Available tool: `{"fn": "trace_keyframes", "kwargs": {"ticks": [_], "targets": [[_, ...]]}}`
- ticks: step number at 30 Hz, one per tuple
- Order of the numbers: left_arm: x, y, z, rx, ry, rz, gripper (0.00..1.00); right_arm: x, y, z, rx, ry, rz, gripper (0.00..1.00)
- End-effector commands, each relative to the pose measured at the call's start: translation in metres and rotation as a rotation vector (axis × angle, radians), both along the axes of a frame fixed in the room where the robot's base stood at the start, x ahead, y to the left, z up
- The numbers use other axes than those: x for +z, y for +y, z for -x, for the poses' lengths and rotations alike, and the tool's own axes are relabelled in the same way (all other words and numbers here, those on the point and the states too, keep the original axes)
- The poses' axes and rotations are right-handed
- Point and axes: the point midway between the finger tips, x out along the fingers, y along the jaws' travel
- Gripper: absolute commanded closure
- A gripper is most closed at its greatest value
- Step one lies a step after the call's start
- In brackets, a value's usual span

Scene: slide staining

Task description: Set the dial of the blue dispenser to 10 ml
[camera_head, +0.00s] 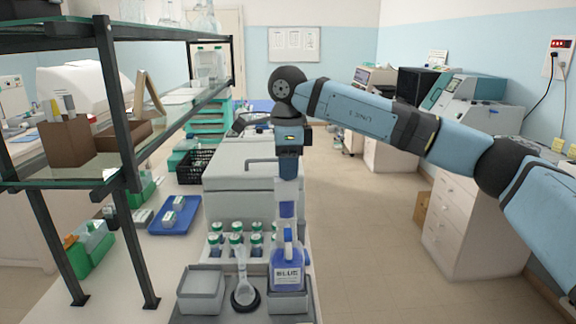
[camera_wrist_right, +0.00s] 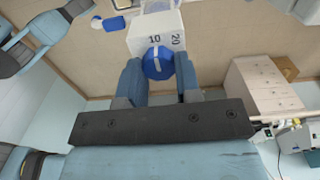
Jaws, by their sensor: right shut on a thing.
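The blue dispenser (camera_head: 286,274) is a bottle of blue liquid labelled BLUE, upright in the rack at the front. In the right wrist view its white head (camera_wrist_right: 154,20) carries the numbers 10 and 20. The round blue dial (camera_wrist_right: 158,63) has a white stripe, whose upper end points roughly towards the 10. My right gripper (camera_head: 288,208) comes down from above onto the dispenser's top. In the right wrist view its two fingers (camera_wrist_right: 159,78) are shut on the dial, one at each side. My left gripper is not in view.
Left of the dispenser stand a round black holder with a white-handled tool (camera_head: 241,272) and a grey tray (camera_head: 201,291). Several green-capped bottles (camera_head: 236,240) stand behind. A glass shelf frame (camera_head: 120,130) rises at left. Open floor (camera_head: 385,240) lies at right.

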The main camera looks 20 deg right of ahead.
Motion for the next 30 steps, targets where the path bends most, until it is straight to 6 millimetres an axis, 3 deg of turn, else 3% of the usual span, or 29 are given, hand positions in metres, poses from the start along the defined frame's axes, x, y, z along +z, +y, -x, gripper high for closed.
{"fn": "trace_keyframes", "kwargs": {"ticks": [3, 4, 7, 19, 23, 30], "targets": [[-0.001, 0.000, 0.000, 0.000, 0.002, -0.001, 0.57, 0.000, 0.001, 0.000, 0.001, 0.000, -0.001, 0.93], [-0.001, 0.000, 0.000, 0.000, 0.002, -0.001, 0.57, 0.000, 0.001, 0.000, 0.001, 0.000, -0.001, 0.67], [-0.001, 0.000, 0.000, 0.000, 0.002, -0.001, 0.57, 0.000, 0.001, 0.000, 0.001, 0.000, -0.001, 0.44], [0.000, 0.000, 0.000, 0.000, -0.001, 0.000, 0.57, 0.008, 0.000, 0.000, -0.001, -0.002, 0.000, 0.43], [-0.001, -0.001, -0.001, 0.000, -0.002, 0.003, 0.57, 0.028, 0.001, 0.000, 0.000, -0.004, 0.000, 0.43], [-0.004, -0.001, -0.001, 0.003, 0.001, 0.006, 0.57, 0.085, 0.001, 0.000, -0.001, -0.004, -0.001, 0.43]]}}
